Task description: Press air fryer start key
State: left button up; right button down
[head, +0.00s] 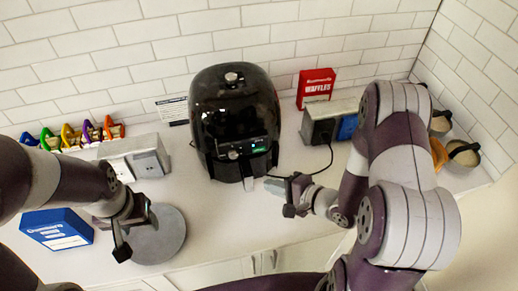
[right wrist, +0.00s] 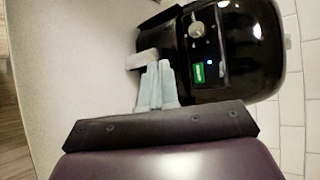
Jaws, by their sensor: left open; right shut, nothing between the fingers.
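The black air fryer (head: 235,108) stands on the counter against the tiled wall. Its front panel has a knob, small lights and a green lit key (head: 258,148). In the right wrist view the air fryer (right wrist: 262,50) is turned on its side, with the green key (right wrist: 199,73) in plain sight. My right gripper (head: 274,181) is shut and empty, just in front of the fryer and right of its pale handle (head: 248,184). Its pale fingertips (right wrist: 158,68) show beside the handle, apart from the green key. My left gripper (head: 132,228) is open over a round grey disc (head: 160,236).
A grey appliance (head: 134,157) stands left of the fryer, and a toaster-like box (head: 328,122) with a cord stands to its right. A red waffles box (head: 315,87), a blue box (head: 56,230) and bowls (head: 464,154) are farther out. Counter before the fryer is mostly clear.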

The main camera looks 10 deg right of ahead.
jog(key=b, duration=0.1)
send_near(252, 153)
jog(key=a+f, duration=0.2)
jog(key=a, duration=0.1)
jog(key=shift+w+a+f, duration=0.1)
jog(key=shift+w+f, duration=0.1)
jog(key=shift+w, duration=0.8)
dwell(1.1)
jog(key=shift+w+p, duration=0.3)
jog(key=shift+w, duration=0.1)
jog(key=shift+w, duration=0.3)
dwell(0.6)
jog(key=shift+s, duration=0.1)
jog(key=shift+s+p, duration=0.55)
jog(key=shift+s, duration=0.1)
